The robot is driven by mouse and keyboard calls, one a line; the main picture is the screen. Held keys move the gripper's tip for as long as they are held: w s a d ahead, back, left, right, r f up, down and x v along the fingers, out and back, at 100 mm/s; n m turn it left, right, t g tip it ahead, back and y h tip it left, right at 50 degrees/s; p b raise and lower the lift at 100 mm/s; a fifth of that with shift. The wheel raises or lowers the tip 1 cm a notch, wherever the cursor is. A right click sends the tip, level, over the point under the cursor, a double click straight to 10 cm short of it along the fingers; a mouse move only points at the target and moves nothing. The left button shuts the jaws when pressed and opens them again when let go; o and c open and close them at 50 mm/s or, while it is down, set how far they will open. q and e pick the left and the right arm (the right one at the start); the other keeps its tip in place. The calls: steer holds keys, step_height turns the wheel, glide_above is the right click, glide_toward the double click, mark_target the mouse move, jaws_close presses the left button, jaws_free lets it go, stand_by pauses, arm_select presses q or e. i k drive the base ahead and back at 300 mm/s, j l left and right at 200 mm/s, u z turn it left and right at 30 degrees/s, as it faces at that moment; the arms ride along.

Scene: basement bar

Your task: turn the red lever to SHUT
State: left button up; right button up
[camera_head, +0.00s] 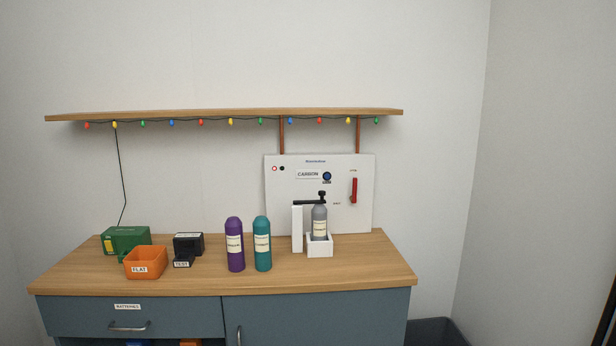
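The red lever (354,190) is on the right part of a white panel (285,215) that stands at the back of the counter. The lever is upright, its long part pointing up toward a small label above it. Another small label sits to the lower left of the lever; both are too small to read surely. Neither of my grippers is in the head view.
A grey bottle (319,222) stands in a white holder (320,250) before the panel. Purple (234,245) and teal (262,244) bottles stand left of it. An orange bin (146,262), green box (127,240) and black device (188,244) are farther left. The counter's right end is clear.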

mark_target(353, 198)
steer(key=i+j, duration=0.6)
steer(key=i, duration=0.15)
steer(key=i+l+z, duration=0.25)
steer(key=i+l, duration=0.2)
steer(key=i+l+z, duration=0.25)
steer(key=i, duration=0.25)
steer(key=l+z, duration=0.15)
steer(key=k+l, duration=0.05)
steer(key=l, duration=0.05)
